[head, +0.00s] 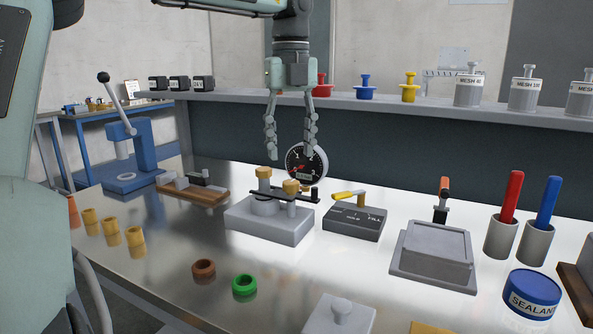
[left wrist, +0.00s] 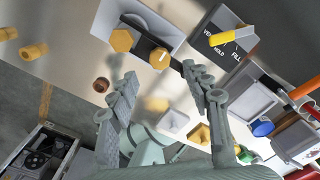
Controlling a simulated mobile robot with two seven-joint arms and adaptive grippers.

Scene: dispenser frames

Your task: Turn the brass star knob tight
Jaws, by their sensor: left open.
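Two brass knobs sit on a grey clamp block (head: 268,222) with a black bar across it. One brass knob (head: 263,171) is at the back left, the other brass knob (head: 291,186) nearer the front right. Both also show in the left wrist view, the first knob (left wrist: 121,40) and the second knob (left wrist: 160,58), which has a pale mark on top. My left gripper (head: 290,154) points down above the block, open and empty, apart from both knobs. In the wrist view its fingertips (left wrist: 160,75) straddle the second knob's near side.
A round dial gauge (head: 306,162) stands close behind the block. A dark box with a yellow lever (head: 354,222) is to its right. Several loose brass pieces (head: 111,230), a brown ring (head: 204,269) and a green ring (head: 245,285) lie in front. A shelf (head: 420,104) runs behind.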

